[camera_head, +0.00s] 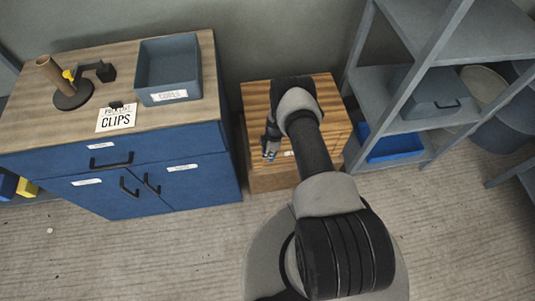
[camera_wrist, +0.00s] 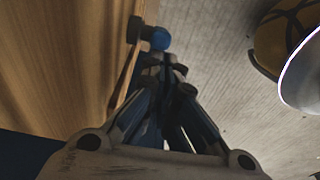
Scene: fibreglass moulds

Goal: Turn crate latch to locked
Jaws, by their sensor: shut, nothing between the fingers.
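The wooden crate (camera_head: 328,88) stands on the floor between the blue cabinet and the grey shelves. In the wrist view its wooden face (camera_wrist: 60,60) fills the left side. A dark round mount with a blue knob (camera_wrist: 160,39), apparently the latch, sticks out from that face. My gripper (camera_wrist: 164,66) is shut and empty, its fingertips just short of or against the knob; I cannot tell if they touch. In the head view my gripper (camera_head: 269,150) is at the crate's front left. The latch cannot be made out there, and my arm covers part of the crate.
The blue cabinet (camera_head: 170,190) stands close on the crate's left, with a grey bin (camera_head: 168,65), a clips sign (camera_head: 116,118) and a stand on top. Grey shelves (camera_head: 390,85) with a blue tray (camera_head: 395,146) are on the right. The floor in front is clear.

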